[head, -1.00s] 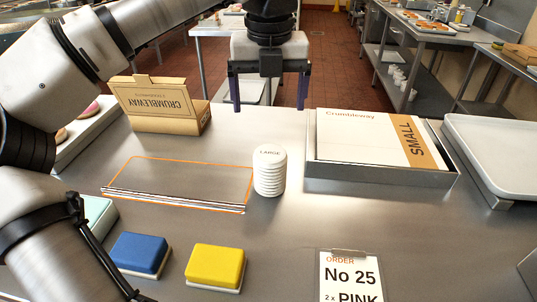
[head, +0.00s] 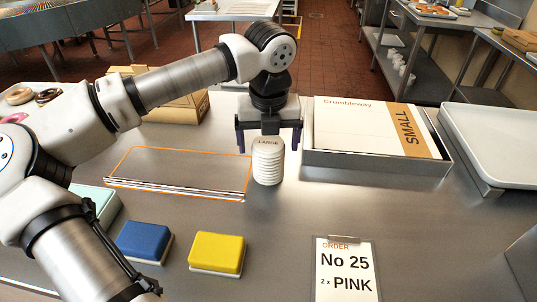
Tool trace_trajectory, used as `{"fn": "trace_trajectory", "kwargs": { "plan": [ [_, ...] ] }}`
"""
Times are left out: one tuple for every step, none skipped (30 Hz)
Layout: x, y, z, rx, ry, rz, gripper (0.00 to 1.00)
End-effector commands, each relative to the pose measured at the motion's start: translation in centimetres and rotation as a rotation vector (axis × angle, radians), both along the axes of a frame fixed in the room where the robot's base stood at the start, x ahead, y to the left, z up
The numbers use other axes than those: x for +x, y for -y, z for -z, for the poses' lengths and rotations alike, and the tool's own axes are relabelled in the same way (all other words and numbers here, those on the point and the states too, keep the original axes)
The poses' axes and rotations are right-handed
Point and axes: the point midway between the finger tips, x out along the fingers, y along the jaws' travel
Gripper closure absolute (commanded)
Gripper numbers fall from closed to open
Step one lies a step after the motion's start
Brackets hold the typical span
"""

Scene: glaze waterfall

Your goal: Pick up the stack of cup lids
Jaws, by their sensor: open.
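My gripper (head: 268,146) points down above and around the top of the stack. Its two dark fingers are spread wide, one to the left and one to the right of the stack. I see a gap on each side, and the fingers do not appear to touch the lids. The gripper's body hides part of the area just behind the stack.
An orange-outlined area (head: 180,163) lies left of the stack. A metal tray with a SMALL Crumbleway box (head: 365,128) is close on the right. Blue (head: 144,240) and yellow (head: 216,252) blocks and an order card (head: 345,272) are in front. A cardboard box (head: 188,107) is behind my arm.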

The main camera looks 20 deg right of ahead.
Motion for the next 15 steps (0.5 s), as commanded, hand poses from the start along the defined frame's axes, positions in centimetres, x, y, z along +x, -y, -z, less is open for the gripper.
{"fn": "trace_trajectory", "kwargs": {
  "plan": [
    [0.01,0.04,0.46,-0.001,-0.003,0.001,0.1],
    [0.05,0.06,0.67,-0.002,-0.001,0.001,0.1],
    [0.09,0.07,0.87,-0.002,0.0,0.001,0.1],
    [0.1,0.07,0.96,-0.002,0.001,0.001,0.1],
    [0.11,0.06,1.02,-0.002,0.001,0.0,0.1],
    [0.13,0.07,1.05,-0.001,0.001,0.0,0.1],
    [0.13,0.07,1.06,-0.001,0.001,0.0,0.1],
    [0.13,0.07,1.05,-0.001,0.001,0.0,0.1],
    [0.12,0.05,1.05,-0.001,0.001,0.0,0.1],
    [0.12,0.05,1.05,-0.001,0.001,0.0,0.1],
    [0.12,0.05,1.04,-0.001,0.001,0.0,0.14],
    [0.12,0.05,1.04,-0.001,0.001,0.0,0.2],
    [0.12,0.05,1.03,-0.001,0.001,0.0,0.24],
    [0.12,0.04,1.03,-0.001,0.001,0.0,0.28],
    [0.12,0.04,1.03,-0.001,0.001,0.0,0.33]
  ]
}}
